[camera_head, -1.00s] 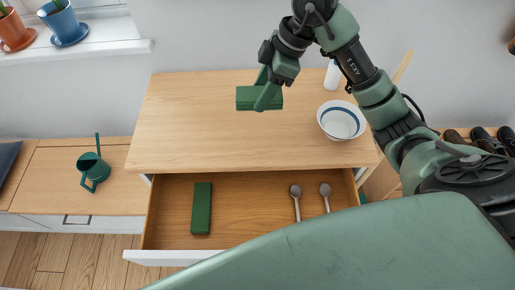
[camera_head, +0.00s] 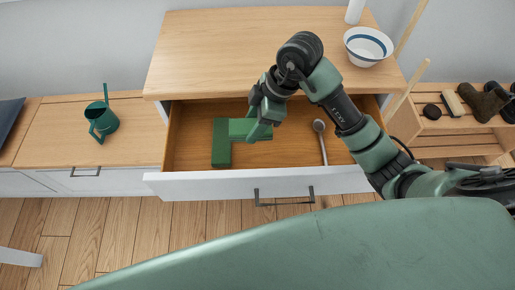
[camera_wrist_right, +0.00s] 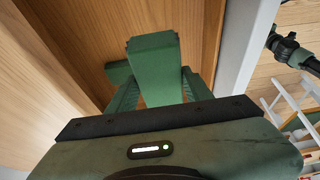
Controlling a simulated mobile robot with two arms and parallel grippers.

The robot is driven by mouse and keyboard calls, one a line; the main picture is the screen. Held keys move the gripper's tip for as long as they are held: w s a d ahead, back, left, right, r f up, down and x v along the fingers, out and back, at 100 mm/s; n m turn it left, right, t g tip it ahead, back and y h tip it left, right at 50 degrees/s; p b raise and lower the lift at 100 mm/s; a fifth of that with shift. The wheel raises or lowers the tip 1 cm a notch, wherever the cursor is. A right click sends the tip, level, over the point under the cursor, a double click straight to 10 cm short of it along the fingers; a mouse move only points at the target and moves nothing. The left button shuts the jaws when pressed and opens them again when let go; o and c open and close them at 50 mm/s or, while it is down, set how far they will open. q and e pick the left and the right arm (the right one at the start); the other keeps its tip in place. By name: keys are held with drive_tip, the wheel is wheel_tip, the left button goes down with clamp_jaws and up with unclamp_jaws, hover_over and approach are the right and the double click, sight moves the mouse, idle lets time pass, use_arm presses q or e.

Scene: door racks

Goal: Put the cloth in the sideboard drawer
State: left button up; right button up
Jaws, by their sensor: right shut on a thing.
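The sideboard (camera_head: 220,50) has its drawer (camera_head: 190,125) pulled open. My right gripper (camera_head: 259,130) is shut on a green folded cloth (camera_head: 238,127), low over or inside the drawer. In the right wrist view the cloth (camera_wrist_right: 154,72) sits between the two fingers. A second green folded piece (camera_head: 221,150) lies at the drawer's left side. It shows partly behind the held cloth in the right wrist view (camera_wrist_right: 117,72). The two overlap or meet in view; I cannot tell whether they touch. My left gripper is not in view.
A spoon (camera_head: 321,140) lies in the drawer to the right of my gripper. A white and blue bowl (camera_head: 368,46) stands on the sideboard top. A green watering can (camera_head: 102,120) is on the low bench at left, and a shoe rack (camera_head: 455,125) is at right.

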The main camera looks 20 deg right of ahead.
wheel_tip(320, 180, down, 8)
drive_tip(key=shift+f, duration=0.1)
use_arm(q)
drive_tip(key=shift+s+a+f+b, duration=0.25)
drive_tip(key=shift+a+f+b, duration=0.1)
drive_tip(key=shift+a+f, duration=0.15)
use_arm(e)
drive_tip(key=shift+f, duration=2.2)
drive_tip(key=shift+f, duration=0.15)
drive_tip(key=o, duration=1.5)
drive_tip(key=v, duration=1.2)
drive_tip(key=shift+p, duration=0.35)
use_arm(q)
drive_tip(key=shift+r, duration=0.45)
